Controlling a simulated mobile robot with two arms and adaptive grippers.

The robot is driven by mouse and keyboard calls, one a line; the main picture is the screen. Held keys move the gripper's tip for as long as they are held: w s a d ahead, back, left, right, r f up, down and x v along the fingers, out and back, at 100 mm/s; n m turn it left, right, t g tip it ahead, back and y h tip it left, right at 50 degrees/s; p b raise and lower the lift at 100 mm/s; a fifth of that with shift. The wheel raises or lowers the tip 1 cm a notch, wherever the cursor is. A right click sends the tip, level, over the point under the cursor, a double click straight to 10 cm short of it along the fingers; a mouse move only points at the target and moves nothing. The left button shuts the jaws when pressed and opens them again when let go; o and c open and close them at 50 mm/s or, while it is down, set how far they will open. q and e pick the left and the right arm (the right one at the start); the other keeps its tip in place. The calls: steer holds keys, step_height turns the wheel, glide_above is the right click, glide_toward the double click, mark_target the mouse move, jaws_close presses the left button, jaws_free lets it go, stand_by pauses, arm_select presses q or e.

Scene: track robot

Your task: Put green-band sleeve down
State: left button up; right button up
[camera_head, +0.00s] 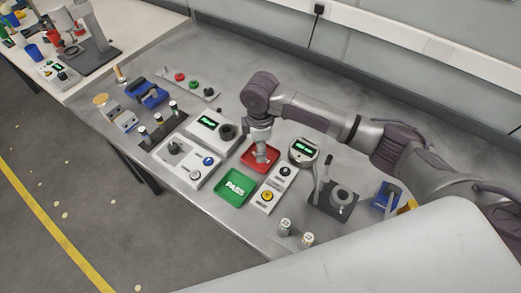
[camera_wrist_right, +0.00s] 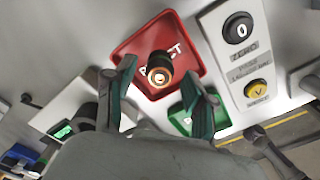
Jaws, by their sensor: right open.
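A red tray (camera_head: 248,154) with white lettering lies in the middle of the bench. It also shows in the right wrist view (camera_wrist_right: 190,40). A small dark sleeve (camera_wrist_right: 160,70) with a copper-coloured ring end stands in the red tray; I cannot make out a green band on it. My right gripper (camera_wrist_right: 160,88) is open, its two fingers on either side of the sleeve with gaps visible. In the head view my right gripper (camera_head: 261,153) is over the red tray and largely hides the sleeve. A green tray (camera_head: 235,188) marked PASS lies in front. My left gripper is not in view.
A box with two buttons (camera_head: 265,196) is right of the trays. A round gauge (camera_head: 303,150) and a dark fixture (camera_head: 335,199) stand further right. White instrument boxes (camera_head: 188,163) are to the left. Several sleeves stand in a dark rack (camera_head: 158,130); two small cylinders (camera_head: 307,240) stand near the front edge.

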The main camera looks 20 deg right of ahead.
step_height(320, 180, up, 10)
steer(key=shift+b, duration=0.3)
stand_by(0.4)
